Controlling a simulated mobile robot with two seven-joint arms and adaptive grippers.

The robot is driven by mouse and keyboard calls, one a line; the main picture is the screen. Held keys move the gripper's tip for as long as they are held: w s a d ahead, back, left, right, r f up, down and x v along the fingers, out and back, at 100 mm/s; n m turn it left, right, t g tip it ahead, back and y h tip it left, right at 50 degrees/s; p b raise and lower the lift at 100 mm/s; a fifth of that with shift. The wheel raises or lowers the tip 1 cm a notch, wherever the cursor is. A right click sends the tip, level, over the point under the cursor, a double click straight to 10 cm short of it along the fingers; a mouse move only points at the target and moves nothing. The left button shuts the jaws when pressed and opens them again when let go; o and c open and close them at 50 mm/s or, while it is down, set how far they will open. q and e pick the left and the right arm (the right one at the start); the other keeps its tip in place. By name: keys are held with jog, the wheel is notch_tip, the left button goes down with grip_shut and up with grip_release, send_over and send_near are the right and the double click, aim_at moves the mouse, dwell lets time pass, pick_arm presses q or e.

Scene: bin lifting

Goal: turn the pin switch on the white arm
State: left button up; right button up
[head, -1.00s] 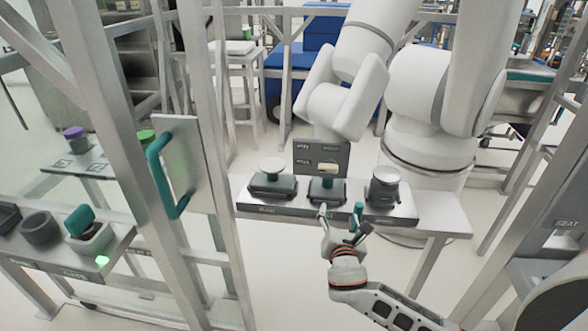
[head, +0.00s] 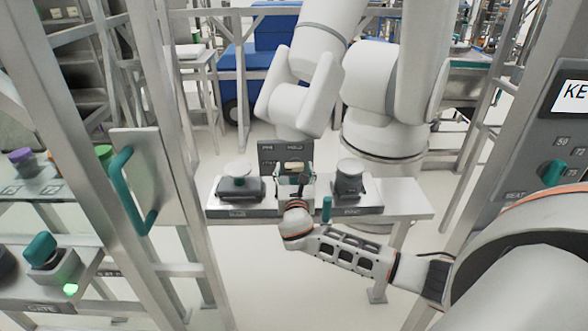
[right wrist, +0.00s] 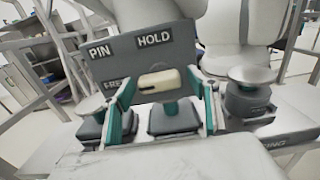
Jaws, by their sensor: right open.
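The pin switch (right wrist: 160,80) is a cream handle lying roughly level on a teal stem, in front of a dark plate (right wrist: 140,55) marked PIN, HOLD and FREE. In the head view, the switch (head: 296,166) shows just beyond my right gripper (head: 293,184). In the right wrist view, my right gripper (right wrist: 160,88) is open, with one teal-padded finger on each side of the handle. Contact is not clear. The large white arm (head: 312,75) stands behind the plate. My left gripper is not in view.
A left pedestal with a white round top (head: 238,170) and a right round knob (head: 349,175) flank the switch on the bench (head: 400,198). A teal lever (head: 327,207) stands at the bench front. A gate with a teal handle (head: 125,190) is left; a control panel (head: 548,150) is right.

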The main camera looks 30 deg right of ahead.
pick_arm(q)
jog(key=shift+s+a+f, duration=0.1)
pick_arm(e)
jog(key=shift+w, duration=0.1)
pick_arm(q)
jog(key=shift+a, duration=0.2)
pick_arm(e)
jog(key=c, duration=1.1)
